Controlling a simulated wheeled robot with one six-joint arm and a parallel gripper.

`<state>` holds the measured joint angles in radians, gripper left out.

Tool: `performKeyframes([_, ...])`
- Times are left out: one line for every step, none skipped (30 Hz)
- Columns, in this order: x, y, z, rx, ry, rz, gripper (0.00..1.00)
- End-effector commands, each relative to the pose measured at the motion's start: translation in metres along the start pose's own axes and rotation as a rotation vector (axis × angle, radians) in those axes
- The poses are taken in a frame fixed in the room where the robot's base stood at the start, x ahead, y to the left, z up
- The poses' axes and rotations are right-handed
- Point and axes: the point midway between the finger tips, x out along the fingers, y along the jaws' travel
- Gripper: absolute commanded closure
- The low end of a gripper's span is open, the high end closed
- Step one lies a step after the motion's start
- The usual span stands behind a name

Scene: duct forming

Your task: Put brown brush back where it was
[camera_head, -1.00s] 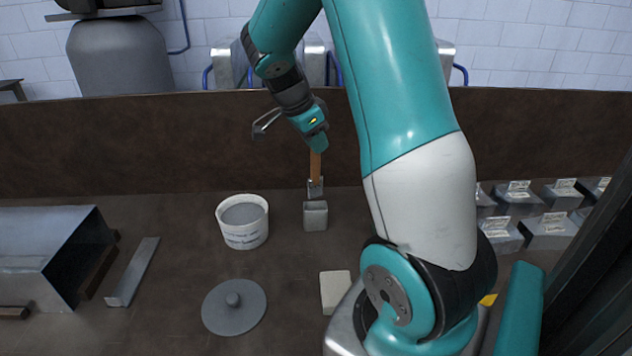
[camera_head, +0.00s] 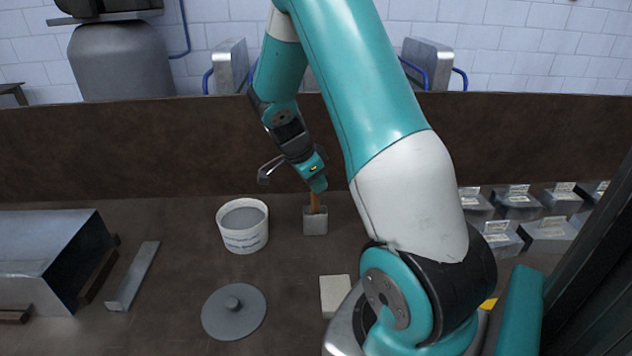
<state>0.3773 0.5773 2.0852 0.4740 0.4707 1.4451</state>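The brown brush (camera_head: 315,203) shows only as a short length of brown handle. Its lower part is down inside a small grey metal holder (camera_head: 315,222) on the table. My gripper (camera_head: 318,185) is right above the holder, at the top of the handle, and covers the brush's upper end. The fingers appear closed around the handle, though the fingertips are small and partly hidden in this view.
A white bucket (camera_head: 242,238) of grey material stands just left of the holder. A grey round lid (camera_head: 233,311), a pale block (camera_head: 335,295) and a metal strip (camera_head: 133,275) lie nearer. Several metal duct pieces (camera_head: 516,203) stand at the right.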

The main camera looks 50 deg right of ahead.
Motion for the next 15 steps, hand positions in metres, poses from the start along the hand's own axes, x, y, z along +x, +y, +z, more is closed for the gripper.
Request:
performKeyframes([0.0, 0.0, 0.0, 0.0, 0.0, 0.0, 0.7])
performKeyframes([0.0, 0.0, 0.0, 0.0, 0.0, 0.0, 0.63])
performKeyframes([0.0, 0.0, 0.0, 0.0, 0.0, 0.0, 0.58])
performKeyframes([0.0, 0.0, 0.0, 0.0, 0.0, 0.0, 0.58])
performKeyframes([0.0, 0.0, 0.0, 0.0, 0.0, 0.0, 0.58])
performKeyframes([0.0, 0.0, 0.0, 0.0, 0.0, 0.0, 0.58])
performKeyframes([0.0, 0.0, 0.0, -0.001, 0.0, 0.0, 0.58])
performKeyframes([0.0, 0.0, 0.0, -0.001, 0.0, 0.0, 0.58])
performKeyframes([0.0, 0.0, 0.0, -0.001, 0.0, 0.0, 0.58])
performKeyframes([0.0, 0.0, 0.0, -0.001, 0.0, 0.0, 0.58])
performKeyframes([-0.001, 0.0, -0.001, -0.001, 0.0, 0.0, 0.58])
performKeyframes([-0.003, 0.0, -0.001, -0.001, 0.0, 0.0, 0.58])
performKeyframes([-0.004, 0.0, -0.001, -0.001, 0.0, -0.001, 0.58])
performKeyframes([-0.007, -0.001, 0.0, -0.001, 0.0, -0.002, 0.58])
performKeyframes([-0.012, -0.001, 0.0, -0.001, 0.001, -0.004, 0.58])
